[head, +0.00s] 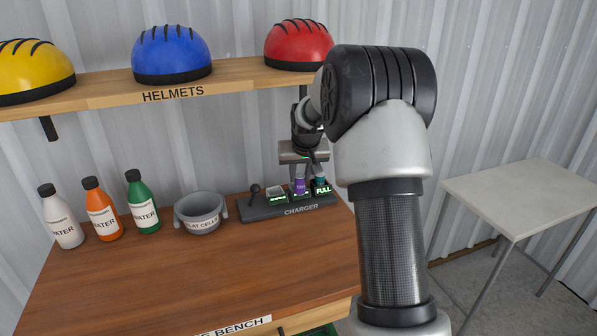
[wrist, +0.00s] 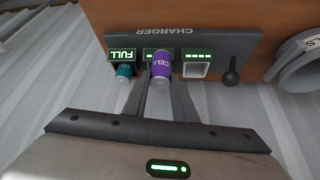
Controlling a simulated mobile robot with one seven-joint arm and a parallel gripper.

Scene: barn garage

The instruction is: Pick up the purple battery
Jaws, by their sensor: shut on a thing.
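The purple battery (head: 300,187), labelled "CELL", stands upright at the middle slot of the dark grey charger (head: 255,213) on the bench. In the wrist view the purple battery (wrist: 161,66) lies between the two fingers of my gripper (wrist: 162,80), which is shut on it. It looks larger than the teal battery beside it, but I cannot tell whether its base is clear of the slot. In the head view my gripper (head: 305,170) is partly hidden by my arm.
A teal battery (wrist: 124,73) sits close beside, at the "FULL" slot. The other slot (wrist: 196,70) is empty, with a knobbed lever (wrist: 231,74) past it. A grey "FLAT CELLS" tub (head: 201,213) and several bottles stand left. The helmet shelf (head: 225,84) hangs above.

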